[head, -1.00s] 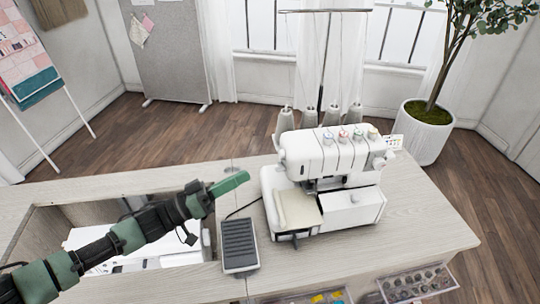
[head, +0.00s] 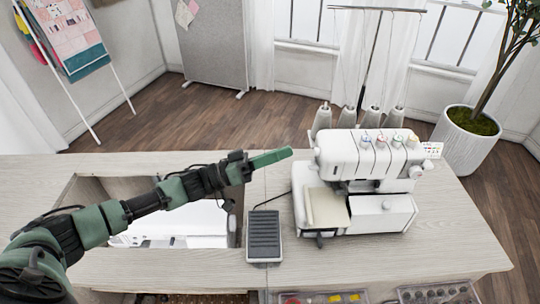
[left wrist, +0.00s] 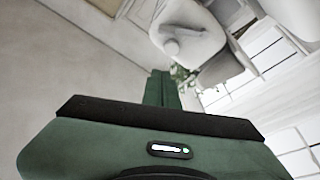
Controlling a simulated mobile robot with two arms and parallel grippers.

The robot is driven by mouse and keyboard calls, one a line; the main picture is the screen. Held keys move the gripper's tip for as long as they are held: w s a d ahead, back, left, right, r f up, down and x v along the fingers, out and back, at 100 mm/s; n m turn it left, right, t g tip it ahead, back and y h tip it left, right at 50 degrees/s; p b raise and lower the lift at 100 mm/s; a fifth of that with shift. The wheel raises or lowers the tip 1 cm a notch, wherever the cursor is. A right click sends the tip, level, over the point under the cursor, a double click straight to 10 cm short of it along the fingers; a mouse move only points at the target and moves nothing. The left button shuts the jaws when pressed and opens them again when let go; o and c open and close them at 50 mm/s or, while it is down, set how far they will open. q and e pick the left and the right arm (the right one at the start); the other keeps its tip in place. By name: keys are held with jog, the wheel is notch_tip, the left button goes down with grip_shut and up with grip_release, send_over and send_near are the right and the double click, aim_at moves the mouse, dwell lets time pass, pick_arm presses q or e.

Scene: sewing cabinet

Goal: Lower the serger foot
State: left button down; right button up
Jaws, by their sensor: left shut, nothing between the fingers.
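The white serger (head: 368,160) stands upright on the cabinet top, right of the middle in the head view. Its foot area (head: 360,187) lies under the machine head, and I cannot make out whether the foot is up or down. My left gripper (head: 284,154) is shut and empty, pointing right, with its green fingertips just left of the serger's upper left side. In the left wrist view the shut fingers (left wrist: 163,90) point toward a blurred white machine part (left wrist: 188,35). My right gripper is not in view.
A grey foot pedal (head: 264,236) lies on the cabinet top (head: 480,235), left of the serger. Thread cones (head: 372,117) stand behind it. A white machine (head: 180,226) sits in the cabinet opening at left. Drawers with small items (head: 435,294) show at the front.

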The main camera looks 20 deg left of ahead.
aim_at(315, 153)
pick_arm(q)
jog(key=d, duration=0.1)
jog(key=w+d+p, duration=0.1)
jog(key=d, duration=0.1)
jog(key=d+f, duration=0.1)
jog(key=shift+w+d+p, duration=0.2)
jog(key=shift+d+p, duration=0.1)
jog(key=shift+p, duration=0.1)
jog(key=shift+s+f, duration=0.35)
jog(key=shift+f, duration=0.2)
jog(key=shift+d, duration=0.1)
